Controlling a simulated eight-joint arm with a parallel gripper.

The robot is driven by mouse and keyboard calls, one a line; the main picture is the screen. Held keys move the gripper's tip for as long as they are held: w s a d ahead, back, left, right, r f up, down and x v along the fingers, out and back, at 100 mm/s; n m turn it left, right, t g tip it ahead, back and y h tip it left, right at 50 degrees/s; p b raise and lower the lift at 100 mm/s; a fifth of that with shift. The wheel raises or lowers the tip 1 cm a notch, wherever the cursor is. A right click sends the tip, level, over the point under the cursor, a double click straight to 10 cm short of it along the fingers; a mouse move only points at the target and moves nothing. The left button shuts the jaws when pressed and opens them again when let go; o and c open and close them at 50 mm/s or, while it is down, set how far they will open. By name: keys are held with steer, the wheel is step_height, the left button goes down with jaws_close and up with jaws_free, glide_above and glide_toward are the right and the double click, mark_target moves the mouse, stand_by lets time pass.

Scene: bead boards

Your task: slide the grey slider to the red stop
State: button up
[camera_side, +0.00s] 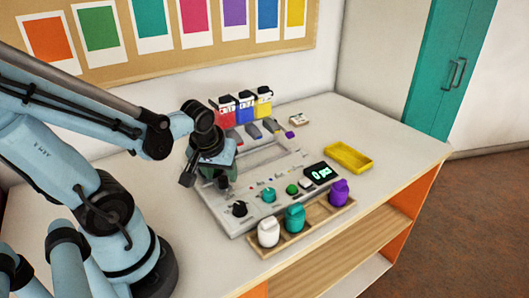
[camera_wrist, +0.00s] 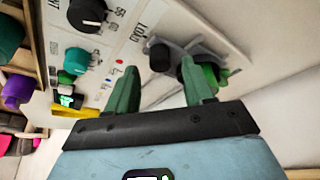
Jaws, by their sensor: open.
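My gripper (camera_wrist: 160,72) shows its two green fingers apart in the wrist view, with nothing between the tips. In the side view my gripper (camera_side: 224,180) is low over the left part of the light grey panel (camera_side: 250,216). A dark upright knob (camera_wrist: 159,55) on a grey base shows just beyond the gap between the fingers. It looks like the slider's handle, but I cannot tell for sure. A small red mark (camera_wrist: 119,62) lies on the panel left of the knob, beside other coloured marks. I cannot tell whether it is the red stop.
A black dial (camera_side: 239,208), a teal dial (camera_side: 268,194) and a green button (camera_side: 292,189) stand on the panel, with a display (camera_side: 320,173) reading "0 pcs". White, teal and purple bottles stand in a wooden rack (camera_side: 318,222) in front. A yellow tray (camera_side: 349,157) is at right.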

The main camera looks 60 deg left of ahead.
steer(key=shift+x, duration=0.8)
jaws_close()
